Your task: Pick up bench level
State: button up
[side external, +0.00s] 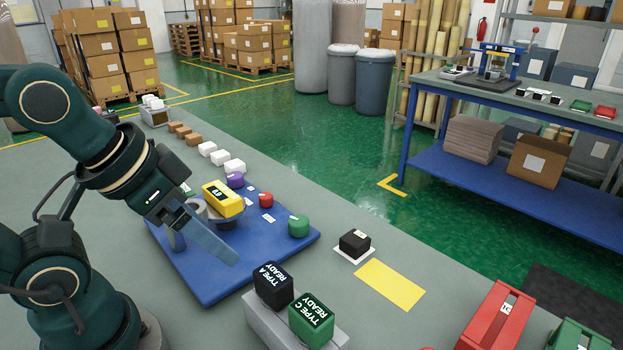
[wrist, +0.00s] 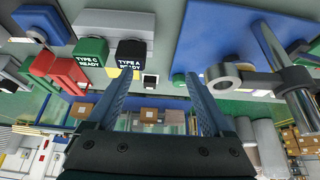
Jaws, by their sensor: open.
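The bench level, as I take it, is a yellow block (side external: 228,203) with a dark display on its face. A grey metal ring-shaped part (wrist: 222,77) is to the right of the fingers there. I cannot make out the yellow block in that view.
A black TYPE A box (side external: 272,287) and a green TYPE C box (side external: 312,322) stand on a grey block in front. Purple (side external: 235,180), red (side external: 266,200) and green (side external: 298,226) knobs are on the mat. A yellow sheet (side external: 390,285) lies at right.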

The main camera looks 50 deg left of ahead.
notch_tip(320, 180, up, 5)
jog(key=m+g+y, duration=0.4)
jog(key=m+g, duration=0.2)
jog(key=m, duration=1.2)
send_over(221, 192)
jog(key=d, duration=0.2)
notch_tip(221, 192, down, 7)
jog(key=shift+d+f, duration=0.1)
jog(key=shift+d, duration=0.05)
jog(key=shift+x, duration=2.5)
jog(key=shift+w+f, duration=0.1)
jog(key=shift+f, duration=0.05)
grip_shut()
